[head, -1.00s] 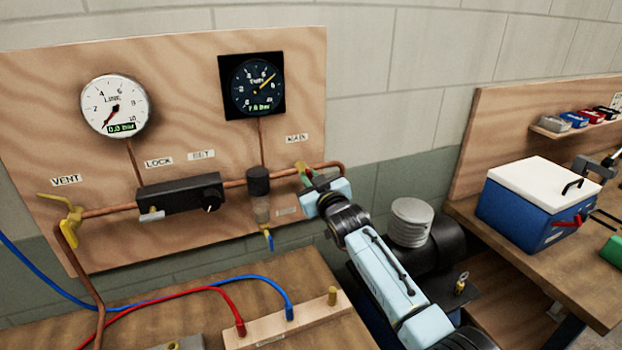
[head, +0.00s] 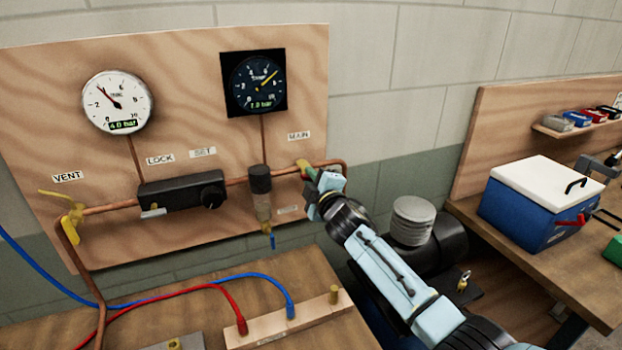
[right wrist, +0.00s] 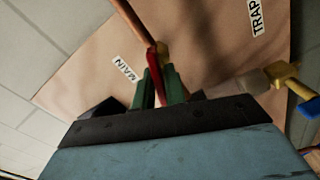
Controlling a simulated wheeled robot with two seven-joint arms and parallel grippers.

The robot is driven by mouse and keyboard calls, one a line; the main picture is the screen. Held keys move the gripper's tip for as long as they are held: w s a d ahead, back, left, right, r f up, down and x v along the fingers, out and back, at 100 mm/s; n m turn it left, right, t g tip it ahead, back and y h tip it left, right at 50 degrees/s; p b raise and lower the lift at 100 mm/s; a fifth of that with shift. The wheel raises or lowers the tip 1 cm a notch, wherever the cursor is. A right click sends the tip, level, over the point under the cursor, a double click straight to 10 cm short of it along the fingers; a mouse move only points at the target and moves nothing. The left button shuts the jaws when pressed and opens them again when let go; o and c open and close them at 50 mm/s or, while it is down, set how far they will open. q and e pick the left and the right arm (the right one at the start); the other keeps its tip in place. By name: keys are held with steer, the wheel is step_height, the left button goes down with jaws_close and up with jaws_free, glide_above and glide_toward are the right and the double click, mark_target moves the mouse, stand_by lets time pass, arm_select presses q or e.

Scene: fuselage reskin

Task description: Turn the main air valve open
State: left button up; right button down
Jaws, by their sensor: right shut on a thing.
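The main air valve (head: 304,165) is a small brass body on the copper pipe under the MAIN label at the board's right. In the right wrist view its red handle (right wrist: 154,62) stands between the green fingertips. My right gripper (head: 316,185) is shut on that handle; the wrist view shows its fingers (right wrist: 158,85) on both sides of it. The white line gauge (head: 117,102) reads 4.0 bar. The dark tank gauge (head: 253,84) reads about 7 bar. In the head view my gripper hides most of the handle. My left gripper is not in view.
A black regulator block (head: 180,192) and a filter bowl (head: 262,200) sit on the pipe left of the valve. A yellow vent valve (head: 72,222) is at far left. Red (head: 190,290) and blue hoses cross the bench. A blue cool box (head: 535,215) stands right.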

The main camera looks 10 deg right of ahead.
steer(key=shift+f+n, duration=0.15)
steer(key=shift+n, duration=1.85)
steer(key=c, duration=1.5)
jaws_free()
steer(key=shift+s, duration=0.1)
steer(key=s, duration=0.4)
steer(key=s+d, duration=0.1)
steer(key=s, duration=0.3)
steer(key=s+d, duration=0.1)
steer(key=s, duration=0.4)
steer(key=shift+d, duration=0.25)
